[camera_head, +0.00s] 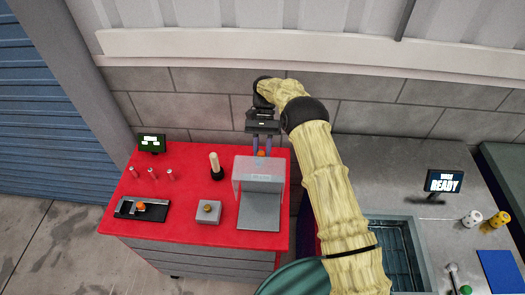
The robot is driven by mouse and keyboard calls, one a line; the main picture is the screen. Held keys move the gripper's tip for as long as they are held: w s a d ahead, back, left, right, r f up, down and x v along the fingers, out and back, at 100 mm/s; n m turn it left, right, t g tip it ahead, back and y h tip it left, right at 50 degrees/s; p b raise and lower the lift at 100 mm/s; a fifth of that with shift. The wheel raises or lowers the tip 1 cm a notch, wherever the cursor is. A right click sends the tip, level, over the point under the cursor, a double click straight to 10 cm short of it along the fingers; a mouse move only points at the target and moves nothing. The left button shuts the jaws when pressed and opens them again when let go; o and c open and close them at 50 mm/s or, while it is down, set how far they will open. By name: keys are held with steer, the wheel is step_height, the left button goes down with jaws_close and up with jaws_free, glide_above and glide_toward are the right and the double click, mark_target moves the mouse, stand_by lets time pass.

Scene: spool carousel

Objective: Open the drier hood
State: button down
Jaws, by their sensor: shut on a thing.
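The drier hood (259,173) is a pale, see-through box standing at the back end of a grey base plate (259,213) on the red bench top. A small label shows on its front. My gripper (262,150) points down just behind the hood's top back edge. Its two fingers are shut on a small orange part (260,154) at that edge, probably the hood's handle. The lower fingertips are partly hidden behind the hood.
The red bench (180,210) also holds a grey box with a knob (208,210), a black post with a tan top (216,166), a black fixture (142,208), several small pegs and a small screen (151,143). A grey counter with a sink (398,260) and a READY display (443,181) stands right.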

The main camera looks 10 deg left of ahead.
steer(key=shift+a+f, duration=0.1)
steer(key=shift+f, duration=0.05)
steer(key=c, duration=1.2)
jaws_free()
steer(key=shift+a, duration=0.1)
steer(key=shift+o, duration=0.2)
steer(key=shift+r, duration=0.2)
step_height(320, 180, up, 10)
steer(key=b, duration=0.3)
steer(key=shift+f+b, duration=0.15)
steer(key=shift+b, duration=0.15)
